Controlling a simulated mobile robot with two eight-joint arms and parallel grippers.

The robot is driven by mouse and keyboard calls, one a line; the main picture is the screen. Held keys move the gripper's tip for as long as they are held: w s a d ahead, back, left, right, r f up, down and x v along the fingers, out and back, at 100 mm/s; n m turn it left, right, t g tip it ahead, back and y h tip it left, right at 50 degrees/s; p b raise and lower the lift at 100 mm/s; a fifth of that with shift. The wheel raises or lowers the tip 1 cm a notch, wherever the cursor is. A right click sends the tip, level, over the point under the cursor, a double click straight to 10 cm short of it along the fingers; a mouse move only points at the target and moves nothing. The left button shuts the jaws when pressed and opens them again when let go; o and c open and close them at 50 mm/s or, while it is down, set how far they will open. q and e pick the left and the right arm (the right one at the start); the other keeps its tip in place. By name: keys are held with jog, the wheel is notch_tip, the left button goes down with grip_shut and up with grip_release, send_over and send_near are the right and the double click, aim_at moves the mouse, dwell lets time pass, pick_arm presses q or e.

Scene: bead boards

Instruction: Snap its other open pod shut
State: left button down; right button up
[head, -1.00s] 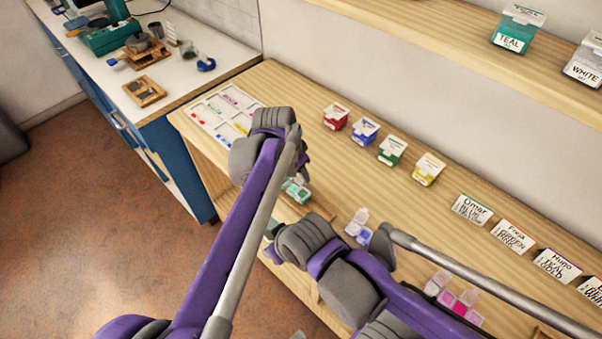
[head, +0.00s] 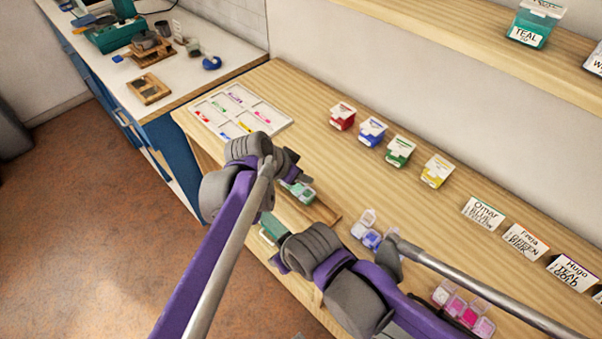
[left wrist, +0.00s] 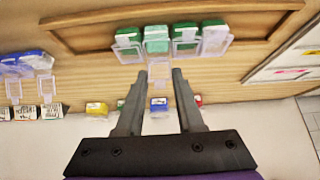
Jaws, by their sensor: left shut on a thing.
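In the left wrist view, a row of several small pods with green and teal contents lies in a wooden tray (left wrist: 70,40). The leftmost green pod (left wrist: 128,37) and a rightmost pod (left wrist: 213,27) have clear lids hanging toward me. The teal pod (left wrist: 157,40) is between them, with a clear lid (left wrist: 159,72) reaching between my left fingers. My left gripper (left wrist: 168,74) is shut on that lid. In the head view, my left gripper (head: 298,178) is beside the partly hidden teal pods (head: 303,193).
A pod group with blue (head: 371,240) and one with pink (head: 468,312) lie along the front of the bench. Red (head: 343,115), blue, green and yellow tubs stand behind, near name cards (head: 483,212). A white sorting tray (head: 268,115) lies at the bench's left end.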

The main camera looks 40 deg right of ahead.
pick_arm(q)
jog(key=c, duration=0.5)
grip_release()
jog(key=v, duration=1)
jog(key=shift+a+r, duration=0.2)
jog(key=shift+r, duration=0.15)
